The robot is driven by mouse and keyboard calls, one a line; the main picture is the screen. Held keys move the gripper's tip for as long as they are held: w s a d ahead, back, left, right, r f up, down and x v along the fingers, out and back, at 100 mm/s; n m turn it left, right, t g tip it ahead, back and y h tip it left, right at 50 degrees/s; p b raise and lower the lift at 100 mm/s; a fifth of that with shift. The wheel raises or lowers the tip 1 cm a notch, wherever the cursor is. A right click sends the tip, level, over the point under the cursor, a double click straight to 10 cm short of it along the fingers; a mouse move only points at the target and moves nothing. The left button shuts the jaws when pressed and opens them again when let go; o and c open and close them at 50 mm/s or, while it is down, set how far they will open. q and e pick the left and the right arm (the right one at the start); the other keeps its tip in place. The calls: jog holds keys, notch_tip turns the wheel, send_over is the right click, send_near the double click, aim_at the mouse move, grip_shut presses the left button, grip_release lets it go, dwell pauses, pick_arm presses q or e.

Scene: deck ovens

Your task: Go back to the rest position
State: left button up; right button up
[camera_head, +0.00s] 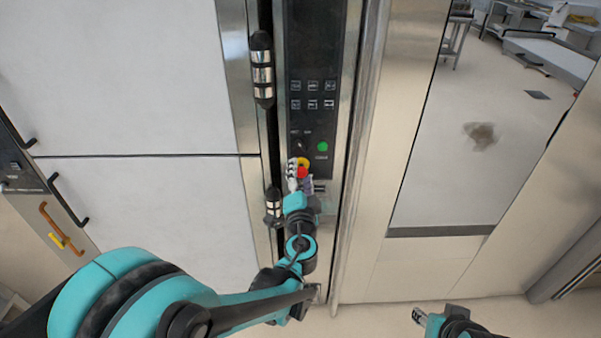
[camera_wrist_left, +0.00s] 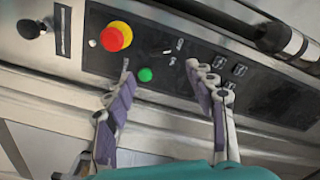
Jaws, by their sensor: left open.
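My left gripper (camera_head: 299,177) is at the oven's dark control panel (camera_head: 316,50), just below the green button (camera_head: 322,147) in the head view. A red and yellow emergency button (camera_head: 302,171) shows right at its fingers. In the left wrist view the two purple-backed fingers of my left gripper (camera_wrist_left: 167,82) are spread apart with nothing between them. The green button (camera_wrist_left: 145,74) shows between the fingertips, and the red and yellow button (camera_wrist_left: 116,36) lies to the upper left. Contact with the panel cannot be told. My right gripper (camera_head: 419,315) is low at the right, small and partly cut off.
A vertical black and chrome handle (camera_head: 262,70) stands left of the panel, beside a large pale door (camera_head: 120,70). Right of the panel is a steel frame (camera_head: 400,110). Open floor (camera_head: 470,175) with a brown stain lies beyond. Work tables (camera_head: 545,50) stand at the far upper right.

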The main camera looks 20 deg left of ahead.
pick_arm(q)
jog(key=s+a+f+n+g, duration=0.3)
jog(key=s+a+n+g, duration=0.3)
jog(key=s, duration=0.4)
jog(key=s+d+f+n+g+h, duration=0.1)
jog(key=s+d+f+g+h, duration=0.1)
jog(key=s, duration=0.5)
jog(key=s+d+f+n+g+h, duration=0.1)
jog(key=s+d+f+g+h, duration=0.1)
jog(key=s, duration=0.6)
notch_tip(320, 180, down, 3)
jog(key=shift+s+d+r+n+h, duration=0.15)
jog(key=shift+s+d+n+h, duration=0.25)
jog(key=shift+d, duration=0.65)
